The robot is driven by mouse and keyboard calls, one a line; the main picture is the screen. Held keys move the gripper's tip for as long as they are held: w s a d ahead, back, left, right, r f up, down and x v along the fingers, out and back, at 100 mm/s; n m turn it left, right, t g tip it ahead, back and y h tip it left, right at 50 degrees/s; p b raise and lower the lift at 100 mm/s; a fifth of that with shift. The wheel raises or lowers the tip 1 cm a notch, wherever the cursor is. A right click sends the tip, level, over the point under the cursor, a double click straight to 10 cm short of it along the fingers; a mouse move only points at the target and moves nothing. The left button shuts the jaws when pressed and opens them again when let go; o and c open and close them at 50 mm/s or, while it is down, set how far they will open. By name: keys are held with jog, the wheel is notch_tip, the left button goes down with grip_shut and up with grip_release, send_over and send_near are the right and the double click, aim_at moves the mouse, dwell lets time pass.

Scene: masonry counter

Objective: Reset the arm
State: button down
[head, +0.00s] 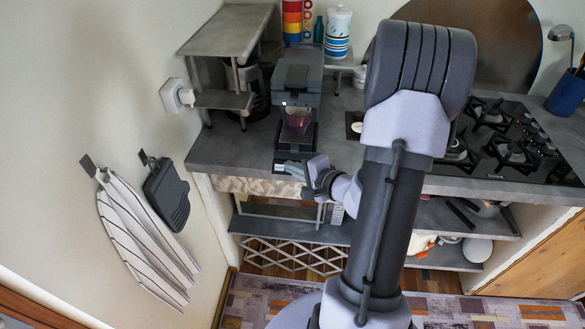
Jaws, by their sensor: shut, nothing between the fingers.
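My arm rises through the middle of the head view, its elbow near the top and its wrist bent down to the left. My gripper (294,170) is at the counter's front edge, just below and in front of the coffee machine (298,85). The gripper is shut and holds nothing. It is small in the picture, and I cannot tell whether it touches the machine's base. A purple cup (298,120) stands under the machine's spout.
The grey counter (228,148) carries a metal shelf (228,32) at left and a gas hob (510,145) at right. A striped towel (145,240) and a dark board (167,195) hang on the left wall. Lower shelves (290,228) sit under the counter. Patterned floor lies in front.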

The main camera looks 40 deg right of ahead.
dwell(0.4)
jog(key=a+r+n+g+y, duration=0.2)
jog(key=a+r+n+y, duration=0.25)
jog(key=a, duration=0.65)
jog(key=a+r+n+g+y, duration=0.2)
jog(key=a+r+n+y, duration=0.3)
jog(key=a, duration=0.7)
jog(key=s+a+r+n+g+h+b, duration=0.1)
jog(key=s+a+n+g+h, duration=0.1)
jog(key=s+a, duration=0.3)
jog(key=s+a+r+n+g+h, duration=0.1)
jog(key=s+a+r+n+g, duration=0.15)
jog(key=s+a, duration=0.2)
jog(key=s+d+r+h, duration=0.2)
jog(key=s+d+h, duration=0.1)
jog(key=s, duration=0.3)
jog(key=shift+r+n+t+h, duration=0.15)
jog(key=shift+n+t+h, duration=0.3)
jog(key=shift+h, duration=0.1)
